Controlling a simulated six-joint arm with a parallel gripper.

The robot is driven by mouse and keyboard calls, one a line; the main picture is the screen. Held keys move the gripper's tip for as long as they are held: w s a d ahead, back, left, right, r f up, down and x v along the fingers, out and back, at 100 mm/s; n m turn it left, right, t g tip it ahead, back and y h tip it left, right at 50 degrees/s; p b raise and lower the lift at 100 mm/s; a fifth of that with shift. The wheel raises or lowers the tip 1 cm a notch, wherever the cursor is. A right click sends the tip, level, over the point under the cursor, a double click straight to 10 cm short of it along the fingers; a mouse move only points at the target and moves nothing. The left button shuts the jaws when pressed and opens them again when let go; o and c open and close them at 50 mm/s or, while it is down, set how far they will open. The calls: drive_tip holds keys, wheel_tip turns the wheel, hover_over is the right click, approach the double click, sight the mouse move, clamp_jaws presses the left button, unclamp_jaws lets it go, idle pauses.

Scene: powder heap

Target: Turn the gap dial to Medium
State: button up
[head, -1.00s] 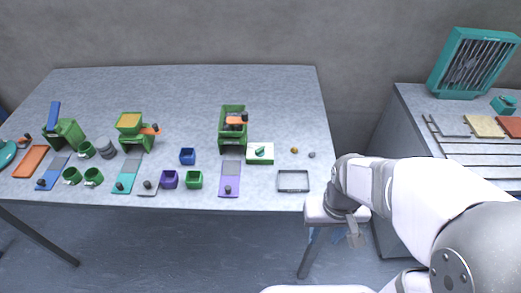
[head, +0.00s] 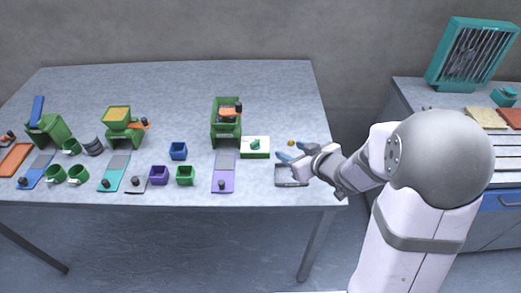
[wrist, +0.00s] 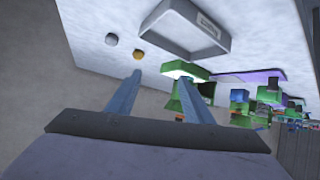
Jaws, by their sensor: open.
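A green box with a white top (head: 248,154) bears a small green knob (head: 256,144), which looks like the gap dial. Its markings are too small to read, so I cannot tell its setting. My gripper (head: 281,151) is open and empty, just right of the box and above the table. Its two blue fingers point left towards the box and appear apart from the knob. In the wrist view my gripper (wrist: 154,76) shows its fingers spread, with green parts beyond the right finger; the knob is not clear there.
A grey tray (head: 289,181) lies in front of my gripper, and a small orange ball (head: 291,142) lies behind it. A green mill (head: 226,128) and a purple slide board (head: 223,184) stand left of the box. The table's back is clear.

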sight(256, 143)
drive_tip(key=a+y, duration=0.1)
drive_tip(key=a+n+y, duration=0.1)
drive_tip(key=a, duration=0.1)
drive_tip(key=a+y, duration=0.1)
drive_tip(key=a, duration=0.1)
drive_tip(key=shift+s+r+n+y+b, duration=0.3)
drive_tip(key=shift+r+n+y+b, duration=0.05)
drive_tip(key=shift+n+y+b, duration=0.05)
drive_tip(key=shift+x, duration=3.65)
drive_tip(key=shift+d, duration=0.1)
drive_tip(key=c, duration=1)
